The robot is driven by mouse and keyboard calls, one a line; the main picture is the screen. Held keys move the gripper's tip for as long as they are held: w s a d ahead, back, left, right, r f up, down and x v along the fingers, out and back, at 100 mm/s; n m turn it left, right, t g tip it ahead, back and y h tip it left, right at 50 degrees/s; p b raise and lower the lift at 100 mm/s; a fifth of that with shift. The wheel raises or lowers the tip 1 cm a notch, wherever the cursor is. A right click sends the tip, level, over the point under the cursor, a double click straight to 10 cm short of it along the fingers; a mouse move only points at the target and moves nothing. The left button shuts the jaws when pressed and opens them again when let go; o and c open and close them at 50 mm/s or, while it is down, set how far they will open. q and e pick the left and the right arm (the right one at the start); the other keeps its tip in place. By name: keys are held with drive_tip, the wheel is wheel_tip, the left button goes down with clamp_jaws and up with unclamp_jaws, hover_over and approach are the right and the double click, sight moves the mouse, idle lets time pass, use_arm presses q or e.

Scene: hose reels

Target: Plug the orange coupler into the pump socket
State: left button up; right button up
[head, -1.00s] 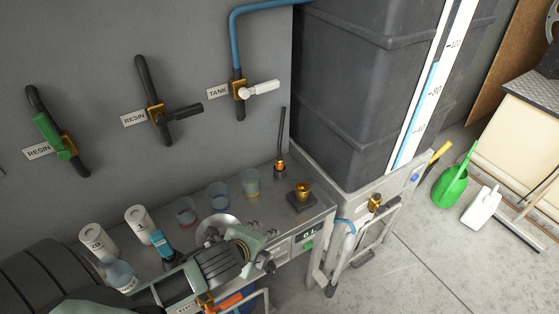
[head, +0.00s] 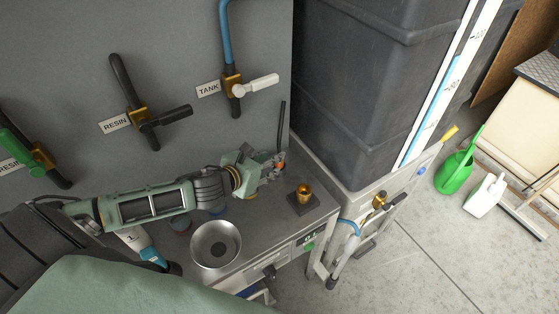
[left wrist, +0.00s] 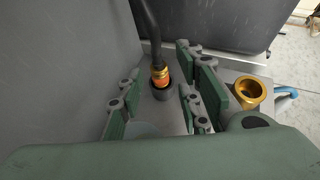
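The orange coupler (head: 281,165) stands upright at the back of the steel bench, on the end of a black hose. In the left wrist view the coupler (left wrist: 160,77) sits in a dark round holder (left wrist: 163,92). My left gripper (head: 274,164) is open at the coupler; its fingers lie to either side of it in the wrist view, with gaps visible. A brass cup-shaped socket (head: 304,193), apparently the pump socket, stands on a dark block to the right; it also shows in the wrist view (left wrist: 249,92). My right gripper is not in view.
A metal bowl (head: 215,244) sits on the bench below my left arm. A grey wall with valves, including the TANK valve (head: 233,86), rises behind. The big dark tank (head: 350,90) stands close on the right. Bench around the socket is clear.

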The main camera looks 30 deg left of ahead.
use_arm(q)
drive_tip(key=x, duration=0.4)
drive_tip(key=shift+a+f+p, duration=0.2)
drive_tip(key=shift+p, duration=0.1)
drive_tip(key=shift+w+d+f, duration=0.1)
drive_tip(key=shift+w+f, duration=0.05)
drive_tip(key=shift+w, duration=0.15)
drive_tip(key=c, duration=0.7)
clamp_jaws()
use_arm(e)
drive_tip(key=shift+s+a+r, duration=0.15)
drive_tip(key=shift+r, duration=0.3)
